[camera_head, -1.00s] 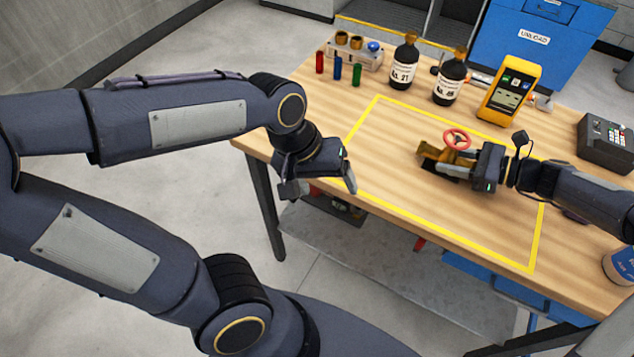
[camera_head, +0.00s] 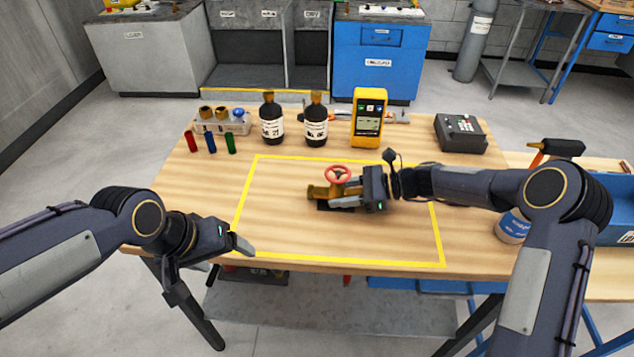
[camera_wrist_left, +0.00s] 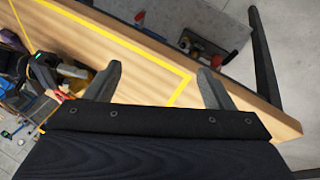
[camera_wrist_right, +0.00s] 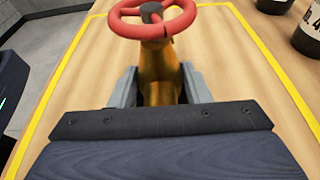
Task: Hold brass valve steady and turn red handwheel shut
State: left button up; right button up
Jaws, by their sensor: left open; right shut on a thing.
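The brass valve (camera_head: 318,191) sits on the table inside the yellow outline, with its red handwheel (camera_head: 337,174) on top. My right gripper (camera_head: 345,200) is shut on the valve body from the right. The right wrist view shows the brass body (camera_wrist_right: 160,85) between the two fingers and the red handwheel (camera_wrist_right: 153,20) above them. My left gripper (camera_head: 215,270) is open and empty at the front left edge of the table, well apart from the valve. Its two spread fingers (camera_wrist_left: 160,88) show in the left wrist view with nothing between them.
Two dark bottles (camera_head: 272,122) and a yellow meter (camera_head: 368,118) stand behind the outline. Red, blue and green tubes (camera_head: 210,143) stand at the back left beside a holder (camera_head: 222,122). A grey keypad box (camera_head: 460,134) is at the back right.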

pick_arm(q)
jog(key=w+m+t+y, duration=0.1)
jog(key=w+m+t, duration=0.15)
jog(key=w, duration=0.45)
jog(key=m+t+h, duration=0.4)
jog(key=m+h, duration=0.2)
jog(key=m, duration=0.3)
send_near(336, 173)
jog(key=x, duration=1.1)
jog(key=shift+s, duration=0.1)
jog(key=c, duration=1)
